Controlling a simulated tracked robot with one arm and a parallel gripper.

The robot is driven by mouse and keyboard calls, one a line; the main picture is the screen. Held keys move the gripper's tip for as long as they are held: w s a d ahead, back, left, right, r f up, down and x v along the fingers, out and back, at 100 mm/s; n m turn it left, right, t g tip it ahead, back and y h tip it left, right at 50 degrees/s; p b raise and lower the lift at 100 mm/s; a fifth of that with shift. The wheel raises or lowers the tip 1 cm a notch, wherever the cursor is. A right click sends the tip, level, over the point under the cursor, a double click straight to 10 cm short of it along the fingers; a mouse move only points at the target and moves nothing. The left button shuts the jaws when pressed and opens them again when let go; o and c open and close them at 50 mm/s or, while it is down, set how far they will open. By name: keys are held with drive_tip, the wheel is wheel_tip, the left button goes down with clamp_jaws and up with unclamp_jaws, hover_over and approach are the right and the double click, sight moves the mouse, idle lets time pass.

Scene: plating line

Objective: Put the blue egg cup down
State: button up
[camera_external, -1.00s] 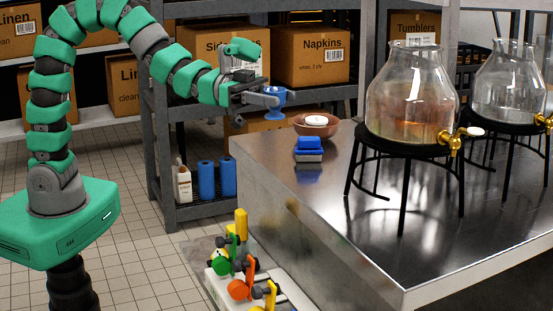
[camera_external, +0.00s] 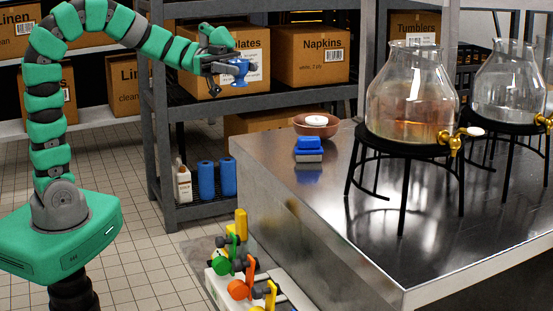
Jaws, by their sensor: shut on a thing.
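The blue egg cup (camera_external: 238,67) is held in the air by my gripper (camera_external: 236,79), which is shut on it. In this view they appear in front of the shelf with the cardboard boxes, to the left of the metal table (camera_external: 330,215) and higher than its top. The cup looks tilted, and the fingers and arm hide part of it. My green and grey arm arches over from the left.
Glass dispensers (camera_external: 408,100) on black stands occupy the back right. The table's front part is clear. Colourful valves (camera_external: 238,289) stand below its left edge.

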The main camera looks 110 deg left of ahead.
drive_tip(key=s+a+f+m+g+h+b, duration=0.1)
drive_tip(key=s+a+f+h+b, duration=0.15)
drive_tip(key=s+f, duration=0.65)
drive_tip(key=shift+m, duration=0.3)
drive_tip(key=shift+s+d+f+b, duration=0.1)
drive_tip(key=shift+s+f+b, duration=0.2)
drive_tip(key=shift+f, duration=6.25)
drive_tip(key=shift+s+a+f+b, duration=0.1)
drive_tip(key=shift+s+f+b, duration=0.2)
drive_tip(key=shift+f, duration=6.3)
drive_tip(key=shift+s+d+f+b, duration=0.1)
drive_tip(key=shift+s+f+b, duration=0.15)
drive_tip(key=shift+f, duration=6.3)
drive_tip(key=o, duration=1)
drive_tip(key=shift+f, duration=0.1)
drive_tip(key=shift+c, duration=0.2)
